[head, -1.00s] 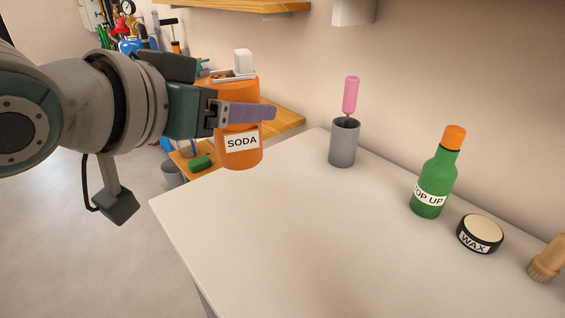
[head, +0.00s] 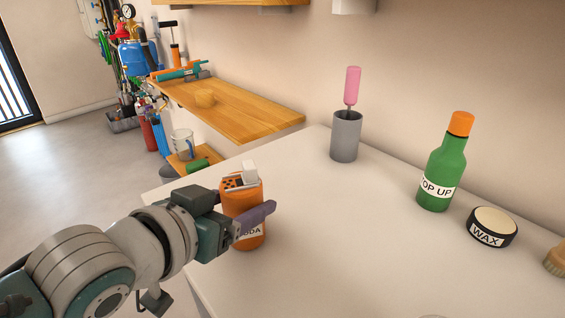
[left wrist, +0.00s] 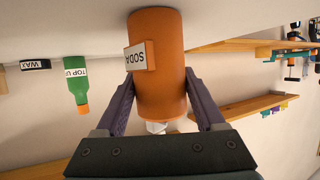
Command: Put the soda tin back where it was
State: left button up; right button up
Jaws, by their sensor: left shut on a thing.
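The orange soda tin (head: 243,200), with a white SODA label and a white knob on top, is upright at the left part of the white table (head: 330,245). My left gripper (head: 255,218) is shut on its body, with purple fingers on both sides. In the left wrist view the tin (left wrist: 160,85) shows upside down between the two fingers (left wrist: 163,105). Its base is close to the table surface; I cannot tell whether it touches. My right gripper is not in view.
A grey cup (head: 346,138) with a pink-handled tool (head: 352,85) stands at the back. A green bottle (head: 442,165), a black WAX tin (head: 492,228) and a brush (head: 555,262) stand at the right. A wooden shelf (head: 235,108) is beyond the table. The middle table is clear.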

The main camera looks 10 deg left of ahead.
pick_arm(q)
jog(key=shift+f, duration=0.1)
jog(key=o, duration=1.5)
jog(key=shift+r, duration=0.2)
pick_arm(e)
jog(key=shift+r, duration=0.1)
pick_arm(q)
jog(key=shift+s+r, duration=0.1)
jog(key=shift+s, duration=0.15)
pick_arm(e)
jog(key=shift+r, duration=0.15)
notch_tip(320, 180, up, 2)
jog(key=p, duration=0.2)
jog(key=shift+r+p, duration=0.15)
jog(key=shift+p, duration=0.2)
pick_arm(q)
jog(key=s+a+g+y, duration=0.1)
jog(key=s+g, duration=0.2)
jog(key=s, duration=0.5)
jog(key=s+a+r+g+y, duration=0.1)
jog(key=s+a+g, duration=0.1)
jog(key=s, duration=0.7)
jog(key=s+a+n+g+y, duration=0.1)
jog(key=s+g, duration=0.3)
jog(key=s, duration=0.4)
jog(key=shift+s+a+r+y, duration=0.15)
jog(key=shift+a+r+y, duration=0.15)
jog(key=shift+a, duration=0.35)
